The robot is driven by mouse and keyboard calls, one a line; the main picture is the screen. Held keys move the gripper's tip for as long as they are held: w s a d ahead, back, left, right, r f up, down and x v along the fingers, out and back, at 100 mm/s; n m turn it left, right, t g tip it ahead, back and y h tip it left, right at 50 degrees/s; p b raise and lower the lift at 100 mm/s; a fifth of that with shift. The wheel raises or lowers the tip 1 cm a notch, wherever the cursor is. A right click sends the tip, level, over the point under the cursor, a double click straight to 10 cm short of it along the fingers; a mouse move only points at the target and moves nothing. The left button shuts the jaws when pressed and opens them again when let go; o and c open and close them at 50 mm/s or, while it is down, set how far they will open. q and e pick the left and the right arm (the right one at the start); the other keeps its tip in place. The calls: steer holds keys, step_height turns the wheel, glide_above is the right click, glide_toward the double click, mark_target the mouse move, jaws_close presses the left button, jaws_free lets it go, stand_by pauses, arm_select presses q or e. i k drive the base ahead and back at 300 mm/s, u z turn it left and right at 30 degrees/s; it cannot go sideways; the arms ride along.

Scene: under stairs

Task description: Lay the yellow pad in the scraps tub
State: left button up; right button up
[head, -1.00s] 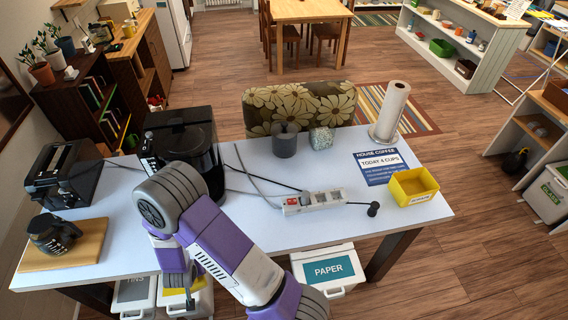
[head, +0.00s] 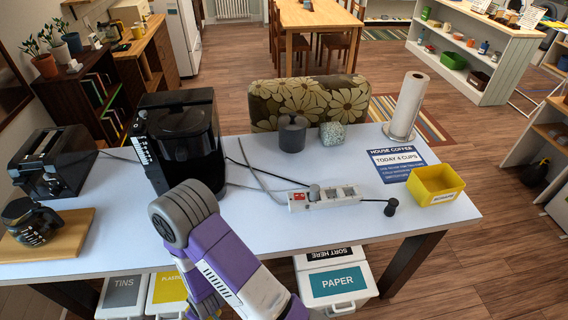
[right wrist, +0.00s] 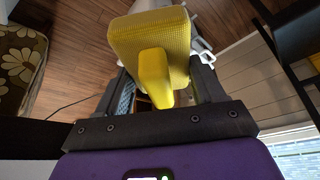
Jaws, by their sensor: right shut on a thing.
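The yellow pad (right wrist: 150,35) is in the right wrist view, a textured block with a smoother yellow part in front of it. My right gripper (right wrist: 160,68) is shut on it, with a dark finger on each side. In the head view the likely scraps tub is an open yellow tub (head: 432,180) with a white label too small to read surely. It stands at the table's right front, and its visible inside looks empty. A purple and grey arm of mine crosses the lower middle of the head view, but neither gripper shows there.
The white table (head: 330,225) bears a coffee machine (head: 182,140), toaster (head: 55,158), grey canister (head: 292,134), power strip (head: 325,197) with cables, coffee sign (head: 397,163) and paper roll (head: 408,105). A PAPER bin (head: 338,282) stands below.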

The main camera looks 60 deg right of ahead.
mark_target(431, 191)
steer(key=z, duration=4.3)
steer(key=i, duration=4.35)
steer(key=z, duration=3.5)
